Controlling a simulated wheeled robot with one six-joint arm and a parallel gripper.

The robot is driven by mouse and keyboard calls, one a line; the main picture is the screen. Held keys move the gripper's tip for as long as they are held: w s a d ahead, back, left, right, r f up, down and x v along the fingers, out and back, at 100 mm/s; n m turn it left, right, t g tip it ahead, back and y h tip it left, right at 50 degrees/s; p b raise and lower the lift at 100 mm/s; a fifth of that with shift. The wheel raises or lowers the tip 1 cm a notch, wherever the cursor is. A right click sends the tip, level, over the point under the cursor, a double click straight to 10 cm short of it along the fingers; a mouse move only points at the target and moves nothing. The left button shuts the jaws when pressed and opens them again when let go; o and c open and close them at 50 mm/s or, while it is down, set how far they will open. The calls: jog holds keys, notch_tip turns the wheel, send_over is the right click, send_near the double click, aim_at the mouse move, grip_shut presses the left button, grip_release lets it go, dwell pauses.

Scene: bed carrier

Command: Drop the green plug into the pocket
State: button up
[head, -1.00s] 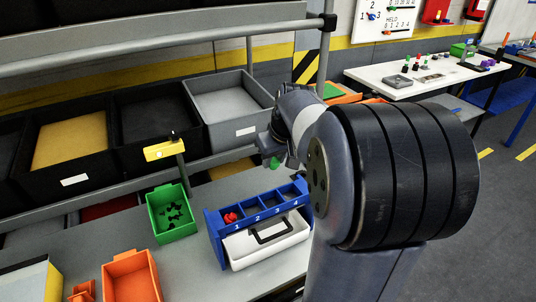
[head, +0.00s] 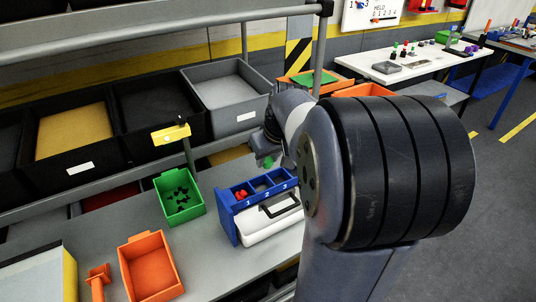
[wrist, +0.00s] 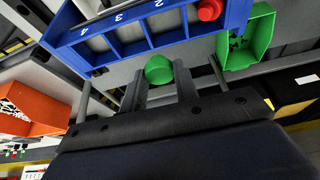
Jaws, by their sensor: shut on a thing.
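The green plug (head: 267,162) is at the tip of my gripper (wrist: 160,84). In the wrist view the green plug (wrist: 159,69) sits between the two fingers, which are shut on it. The blue pocket rack (head: 228,196) has a row of numbered pockets. In the head view the plug appears above and behind the rack, and my arm hides the rack's right end. In the wrist view the rack (wrist: 128,48) lies beyond the plug, with open pockets and a red piece (wrist: 210,10) in its end one.
A white case (head: 270,226) stands against the rack's front. A green bin (head: 160,198) with dark pieces and an orange bin (head: 150,240) stand left of it. Large black and grey bins (head: 235,122) line the shelf.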

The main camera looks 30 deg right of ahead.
jog(key=shift+f, duration=0.4)
jog(key=o, duration=1)
jog(key=shift+r, duration=0.1)
jog(key=v, duration=1)
jog(key=shift+s+r, duration=0.2)
jog(key=shift+r, duration=0.1)
